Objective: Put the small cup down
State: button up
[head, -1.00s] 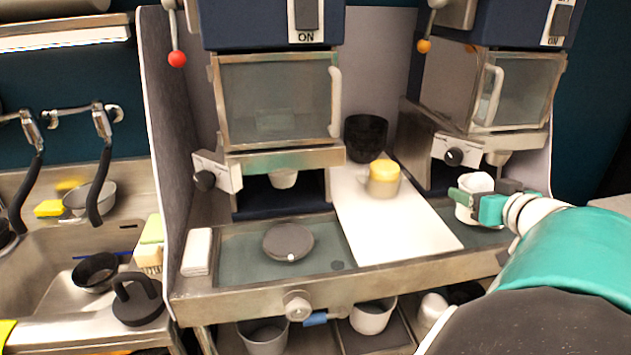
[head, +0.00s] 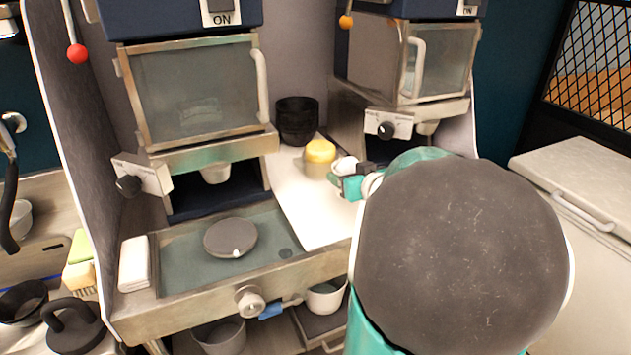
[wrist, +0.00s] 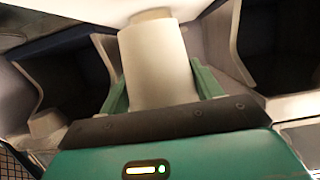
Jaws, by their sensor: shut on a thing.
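The small cup (wrist: 158,68) is white and fills the middle of the wrist view, between the two green fingers of my gripper (wrist: 160,85). My gripper is shut on it. In the head view my gripper (head: 350,180) is over the right part of the white board (head: 305,210), close to the right machine. Only a white bit of the small cup (head: 344,165) shows there, just right of a yellow-topped cup (head: 320,158). My arm hides the rest, and I cannot tell whether the cup touches the board.
Black stacked bowls (head: 297,120) stand behind the yellow-topped cup. A grey round lid (head: 231,238) lies on the tray of the left machine (head: 195,95). The right machine (head: 400,60) is close behind my gripper. The board's front left is clear.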

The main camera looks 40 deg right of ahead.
jog(key=shift+w+a+f, duration=0.2)
jog(key=shift+w+f, duration=0.35)
jog(key=shift+f, duration=0.1)
jog(key=shift+w+f, duration=0.15)
jog(key=shift+f, duration=0.8)
jog(key=shift+w+f, duration=0.15)
jog(key=shift+f, duration=0.75)
jog(key=shift+a+f, duration=0.1)
jog(key=shift+f, duration=0.2)
jog(key=o, duration=1.2)
jog(key=shift+c, duration=0.2)
jog(key=shift+r, duration=0.1)
jog(key=shift+r, duration=0.25)
jog(key=v, duration=1.2)
jog(key=shift+f, duration=0.1)
